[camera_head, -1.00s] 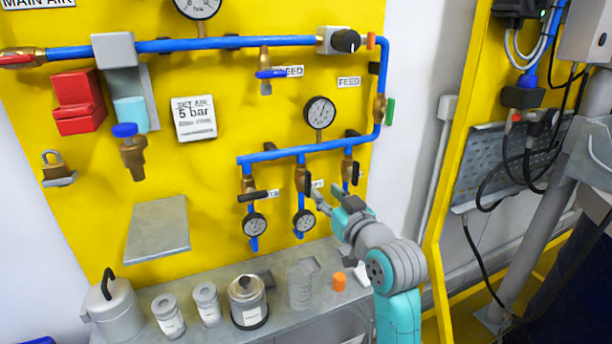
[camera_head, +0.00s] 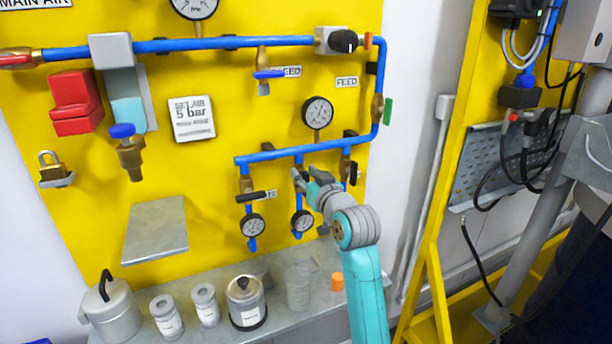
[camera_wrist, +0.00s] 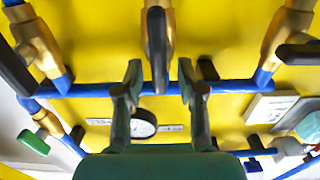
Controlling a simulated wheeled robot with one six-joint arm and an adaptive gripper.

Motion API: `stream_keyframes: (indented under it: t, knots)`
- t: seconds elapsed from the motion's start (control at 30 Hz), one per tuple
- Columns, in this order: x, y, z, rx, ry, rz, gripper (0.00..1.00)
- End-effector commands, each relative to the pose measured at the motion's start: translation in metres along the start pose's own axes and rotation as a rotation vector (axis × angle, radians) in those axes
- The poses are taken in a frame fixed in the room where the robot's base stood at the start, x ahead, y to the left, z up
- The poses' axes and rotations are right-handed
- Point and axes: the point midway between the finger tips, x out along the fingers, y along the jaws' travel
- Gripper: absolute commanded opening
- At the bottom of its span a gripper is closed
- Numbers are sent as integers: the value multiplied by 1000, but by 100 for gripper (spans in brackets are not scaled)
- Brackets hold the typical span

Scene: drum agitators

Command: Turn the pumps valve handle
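Three brass drop valves with black handles hang below the lower blue pipe (camera_head: 280,154). The pumps label is not readable, so I cannot tell by name which valve it marks. The middle valve's black handle (camera_wrist: 157,50) shows at the top centre of the wrist view, running lengthwise along its brass body. My gripper (camera_head: 306,172) is at this valve in the head view and hides most of it. In the wrist view my gripper (camera_wrist: 161,72) is open. Its fingers stand either side of the handle's end, with gaps on both sides and no visible contact.
The left valve handle (camera_head: 256,195) and right valve handle (camera_head: 354,173) flank my gripper closely. A gauge (camera_head: 302,221) hangs just below the middle valve. A shelf (camera_head: 275,320) below holds jars and an orange cap (camera_head: 337,282).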

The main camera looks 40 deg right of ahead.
Motion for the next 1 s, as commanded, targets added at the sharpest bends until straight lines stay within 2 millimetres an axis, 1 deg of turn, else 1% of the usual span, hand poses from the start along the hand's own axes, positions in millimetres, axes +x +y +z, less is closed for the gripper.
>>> stream_keyframes:
  t: [0.1,0.13,0.17,0.2,0.27,0.3,0.67,0.87,1.0]
  knots:
    - [0,0,0,0,0,0,39]
    - [0,0,0,0,0,0,36]
    - [0,0,0,0,0,0,29]
    - [0,0,0,0,0,0,19]
    - [0,0,0,0,0,0,4]
    - [0,0,0,0,0,0,0]
    - [0,1,0,23,0,0,0]
    - [0,4,0,113,-1,1,0]
    - [0,7,1,218,-1,1,0]
